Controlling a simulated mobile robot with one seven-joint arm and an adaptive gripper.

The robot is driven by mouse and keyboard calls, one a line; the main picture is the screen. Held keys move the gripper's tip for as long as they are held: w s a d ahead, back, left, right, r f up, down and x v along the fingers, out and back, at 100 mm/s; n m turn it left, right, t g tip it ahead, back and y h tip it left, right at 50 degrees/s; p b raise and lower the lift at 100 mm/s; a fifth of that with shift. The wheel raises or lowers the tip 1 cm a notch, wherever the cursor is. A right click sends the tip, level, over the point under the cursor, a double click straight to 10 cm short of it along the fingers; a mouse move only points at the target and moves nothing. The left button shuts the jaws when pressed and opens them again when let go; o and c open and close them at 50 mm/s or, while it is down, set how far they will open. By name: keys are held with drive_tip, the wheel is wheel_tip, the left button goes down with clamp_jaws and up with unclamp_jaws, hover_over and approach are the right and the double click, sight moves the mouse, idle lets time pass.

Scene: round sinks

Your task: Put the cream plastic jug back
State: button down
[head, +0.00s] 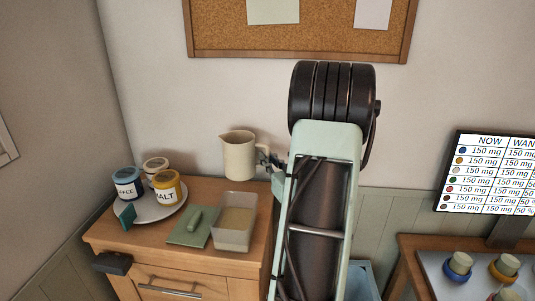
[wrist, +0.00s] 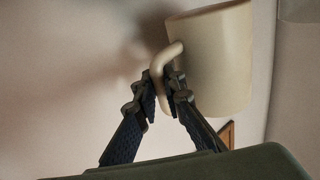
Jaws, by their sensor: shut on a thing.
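The cream plastic jug (head: 239,156) is upright at the back right of the wooden cabinet in the head view. My gripper (head: 266,157) reaches it from the right, at its handle. In the wrist view the jug (wrist: 213,58) is at the upper right, and my gripper (wrist: 163,92) is shut on its handle, one finger on each side. I cannot tell whether the jug's base touches the cabinet top or is a little above it. Most of my gripper is hidden behind my arm in the head view.
A round tray (head: 150,210) with several labelled jars stands at the cabinet's left. A screen (head: 490,172) and a table with coloured-based jars are at right.

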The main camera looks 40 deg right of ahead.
drive_tip(key=shift+f+b, duration=1.5)
drive_tip(key=shift+f, duration=1.8)
drive_tip(key=shift+f+b, duration=0.6)
drive_tip(key=shift+b, duration=0.05)
drive_tip(key=c, duration=2)
unclamp_jaws()
drive_tip(key=shift+c, duration=0.2)
drive_tip(key=shift+o, duration=0.5)
drive_tip(key=shift+f, duration=0.1)
drive_tip(key=v, duration=1.2)
drive_tip(key=shift+r, duration=0.25)
